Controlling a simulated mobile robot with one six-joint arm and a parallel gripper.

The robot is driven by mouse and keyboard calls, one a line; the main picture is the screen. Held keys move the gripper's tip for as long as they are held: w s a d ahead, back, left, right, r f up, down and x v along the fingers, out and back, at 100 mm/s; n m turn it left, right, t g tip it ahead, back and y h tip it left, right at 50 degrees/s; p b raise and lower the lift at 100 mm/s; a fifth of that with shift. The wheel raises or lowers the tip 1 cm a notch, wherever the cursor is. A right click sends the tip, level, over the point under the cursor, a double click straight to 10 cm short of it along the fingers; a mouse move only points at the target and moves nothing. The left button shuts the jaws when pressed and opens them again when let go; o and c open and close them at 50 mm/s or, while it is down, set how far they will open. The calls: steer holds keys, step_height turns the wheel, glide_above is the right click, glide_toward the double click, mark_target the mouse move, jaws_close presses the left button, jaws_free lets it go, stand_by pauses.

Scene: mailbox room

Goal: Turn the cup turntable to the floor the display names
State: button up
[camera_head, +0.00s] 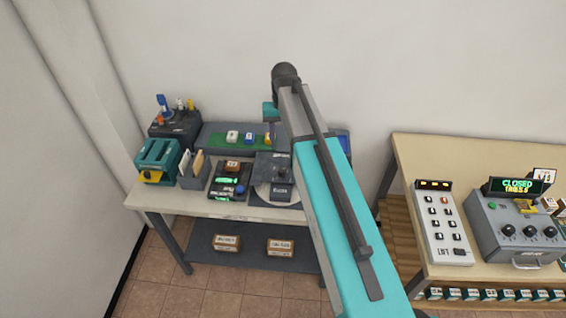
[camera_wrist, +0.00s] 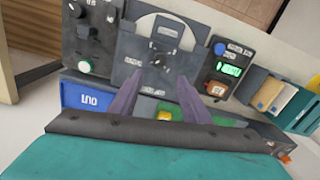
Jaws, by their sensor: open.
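What looks like the turntable is a dark grey unit with a pale round disc (camera_head: 262,190) on the left table, partly behind my arm. In the wrist view the pale disc (camera_wrist: 148,20) shows behind a dark plate, with a dark block on it. A small display with green lettering (camera_wrist: 229,70) is beside it; it also shows in the head view (camera_head: 229,182). Its text is too small to read. My gripper (camera_wrist: 157,84) is open and empty, its two purple-grey fingers pointing toward the dark plate. Contact with it cannot be judged.
The left table also holds a teal slotted box (camera_head: 157,158), a grey card holder (camera_head: 194,170) and a green strip with small blocks (camera_head: 220,140). A blue panel (camera_wrist: 87,97) is near the fingers. The right table (camera_head: 420,155) bears control boxes and a sign reading CLOSED.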

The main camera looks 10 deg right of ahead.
mark_target(282, 170)
steer(key=shift+w, duration=0.1)
stand_by(0.3)
steer(key=shift+f+b, duration=3.7)
steer(key=shift+f, duration=3.2)
jaws_close()
